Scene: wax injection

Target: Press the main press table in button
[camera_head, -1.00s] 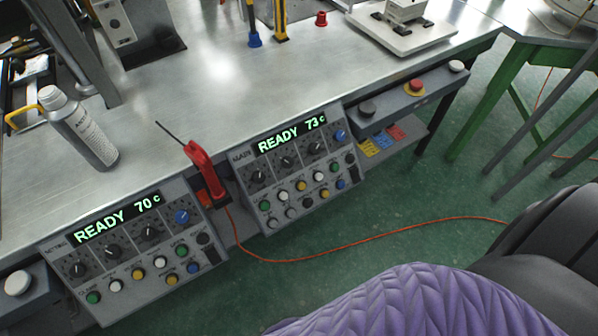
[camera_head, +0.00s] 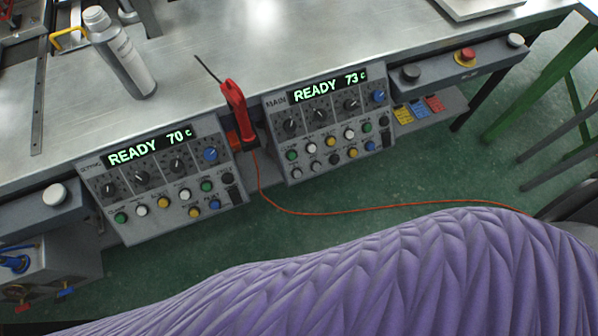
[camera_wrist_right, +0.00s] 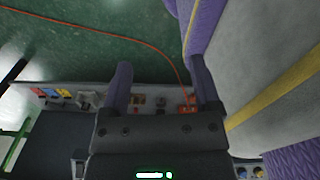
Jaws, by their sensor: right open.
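The main press panel (camera_head: 330,125) is the right one of two grey control boxes on the bench front. Its display reads READY 73 c. Below the display are dark knobs and rows of coloured push buttons (camera_head: 313,148); their small labels are too fine to read, so I cannot tell which is table in. In the right wrist view my right gripper (camera_wrist_right: 162,80) is open, with nothing between its fingers. A green-lit display (camera_wrist_right: 153,175) shows at the lower edge there, beyond the gripper body. Neither gripper is in the head view, and my left gripper is not seen.
The left control box (camera_head: 160,180) reads READY 70 c. A red tool (camera_head: 236,112) stands between the boxes, its orange cord (camera_head: 370,209) trailing over the green floor. A red emergency button (camera_head: 465,56) is at the right.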

